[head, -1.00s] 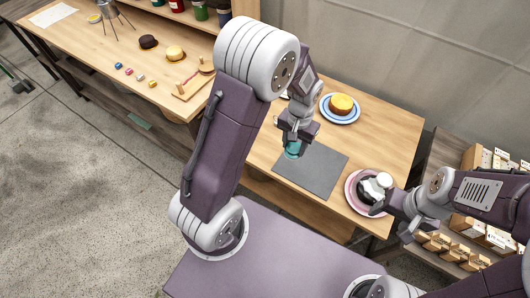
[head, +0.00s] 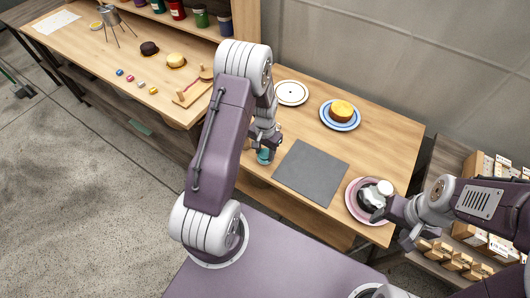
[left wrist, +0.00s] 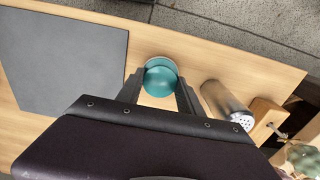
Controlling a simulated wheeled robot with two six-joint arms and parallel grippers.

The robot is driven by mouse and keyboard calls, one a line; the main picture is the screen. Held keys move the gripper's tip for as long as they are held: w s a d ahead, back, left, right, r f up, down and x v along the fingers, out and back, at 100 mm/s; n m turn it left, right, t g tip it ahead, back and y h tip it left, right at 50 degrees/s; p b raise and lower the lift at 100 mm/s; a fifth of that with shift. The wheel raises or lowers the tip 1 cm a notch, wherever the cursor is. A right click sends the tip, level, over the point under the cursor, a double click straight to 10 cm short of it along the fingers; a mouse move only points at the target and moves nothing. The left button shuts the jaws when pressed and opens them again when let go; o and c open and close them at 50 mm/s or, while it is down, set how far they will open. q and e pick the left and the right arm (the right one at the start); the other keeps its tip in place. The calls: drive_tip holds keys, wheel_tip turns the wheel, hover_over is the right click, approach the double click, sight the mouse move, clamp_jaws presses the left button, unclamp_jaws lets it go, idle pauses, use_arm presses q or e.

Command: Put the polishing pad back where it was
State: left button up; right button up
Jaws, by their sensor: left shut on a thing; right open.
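The polishing pad, a teal round piece (head: 264,156), is between the fingers of my left gripper (head: 266,146), near the table's front edge and left of the grey mat (head: 311,172). In the left wrist view the pad (left wrist: 160,80) sits between both fingertips, with bare wood around it. My left gripper is shut on it. I cannot tell whether the pad touches the table. My right gripper (head: 384,213) is open beside the pink plate (head: 352,208), which holds a dark cake with a white piece on it; the gripper partly covers the plate.
A white plate (head: 291,93) and a blue plate (head: 328,122) with a yellow-topped cake stand behind the mat. The left wrist view shows a metal shaker (left wrist: 226,101) close right of the pad, and a wooden block (left wrist: 268,119) beyond it.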

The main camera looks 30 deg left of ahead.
sight(265, 153)
use_arm(q)
drive_tip(key=shift+f, duration=0.3)
drive_tip(key=shift+f, duration=0.2)
drive_tip(key=o, duration=1.3)
wheel_tip(265, 153, up, 13)
drive_tip(key=s+d+r, duration=0.1)
drive_tip(key=s+d, duration=0.2)
drive_tip(key=s, duration=0.3)
drive_tip(key=s+d+r+n+t, duration=0.1)
drive_tip(key=s+d+r, duration=0.1)
drive_tip(key=s+d, duration=0.2)
drive_tip(key=s, duration=0.2)
drive_tip(key=shift+s+d+r+p, duration=0.2)
drive_tip(key=shift+s+d+p, duration=0.05)
drive_tip(key=shift+s+p, duration=0.1)
